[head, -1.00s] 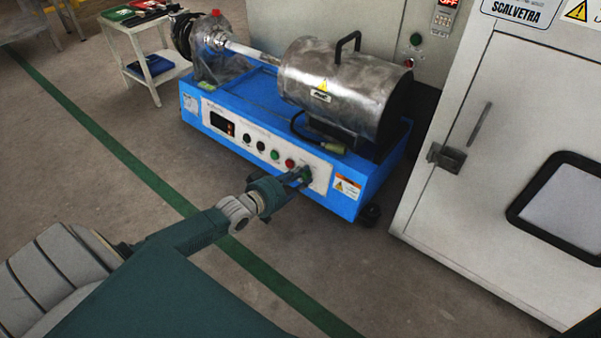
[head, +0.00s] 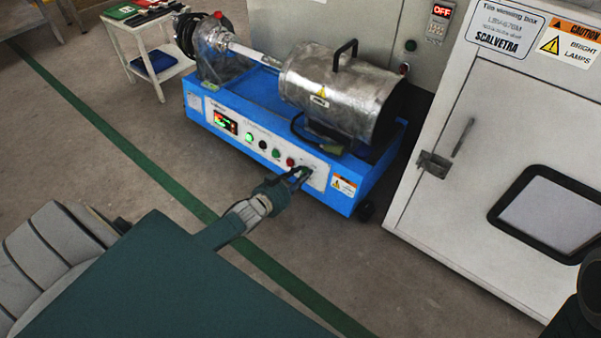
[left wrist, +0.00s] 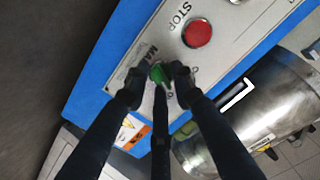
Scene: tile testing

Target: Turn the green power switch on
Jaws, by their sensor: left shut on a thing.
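The green power switch (left wrist: 161,73) is a green knob on the white panel of the blue machine, beside lettering that starts "MA". My left gripper (left wrist: 157,82) is shut on the switch, with a dark finger on either side of it. In the head view my left gripper (head: 301,173) reaches the right end of the panel, and its fingers mostly hide the switch. The panel display (head: 222,122) is lit, and a green lamp (head: 249,136) glows beside it.
A red button (left wrist: 197,33) marked STOP sits close to the switch. A metal cylinder (head: 325,88) stands on the machine. A white cabinet (head: 440,215) stands to the right, and a small white cart (head: 152,65) at the back left. Floor in front is clear.

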